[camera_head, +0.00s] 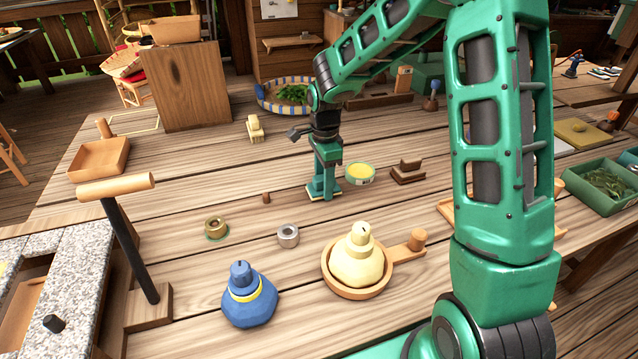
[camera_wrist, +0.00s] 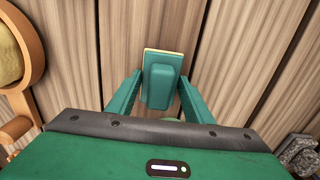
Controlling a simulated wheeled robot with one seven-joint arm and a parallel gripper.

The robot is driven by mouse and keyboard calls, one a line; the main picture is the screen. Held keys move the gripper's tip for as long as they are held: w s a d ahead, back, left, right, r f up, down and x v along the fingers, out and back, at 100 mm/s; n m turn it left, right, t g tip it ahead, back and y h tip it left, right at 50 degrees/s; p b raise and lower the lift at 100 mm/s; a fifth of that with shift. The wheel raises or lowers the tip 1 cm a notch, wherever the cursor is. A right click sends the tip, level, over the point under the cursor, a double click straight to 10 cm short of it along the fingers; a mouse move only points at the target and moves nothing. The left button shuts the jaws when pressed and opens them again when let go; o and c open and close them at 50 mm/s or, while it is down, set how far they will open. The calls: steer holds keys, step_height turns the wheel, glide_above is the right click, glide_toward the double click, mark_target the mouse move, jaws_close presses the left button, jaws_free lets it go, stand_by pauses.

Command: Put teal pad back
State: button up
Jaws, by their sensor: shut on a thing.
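My gripper (camera_head: 324,176) points straight down over the middle of the wooden table. It is shut on the teal pad (camera_head: 318,191), a flat plate with a raised grip and a pale yellow edge. In the wrist view the pad (camera_wrist: 162,82) sits between the two teal fingers of my gripper (camera_wrist: 160,76). The pad is at or just above the tabletop; I cannot tell whether it touches. The fingers partly hide the pad in the head view.
A wooden pan (camera_head: 358,292) and blue bottle (camera_head: 247,302) are in front.

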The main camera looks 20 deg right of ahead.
steer(key=shift+f, duration=0.25)
steer(key=o, duration=0.9)
steer(key=r, duration=1.1)
steer(key=shift+s, duration=0.2)
steer(key=s+d+r+n+h, duration=0.1)
steer(key=s+d+r+n, duration=0.2)
steer(key=s+d, duration=0.5)
steer(key=s+d+r+n, duration=0.25)
steer(key=s+d, duration=0.35)
steer(key=s, duration=0.3)
steer(key=s+f+n, duration=0.1)
steer(key=s+n, duration=0.1)
steer(key=s, duration=0.4)
steer(key=s+d+n, duration=0.1)
steer(key=s+n, duration=0.1)
steer(key=s, duration=0.4)
steer(key=s+d+f+n+y, duration=0.1)
steer(key=s+n, duration=0.1)
steer(key=s, duration=0.4)
steer(key=shift+d+f, duration=0.1)
steer(key=shift+f, duration=0.2)
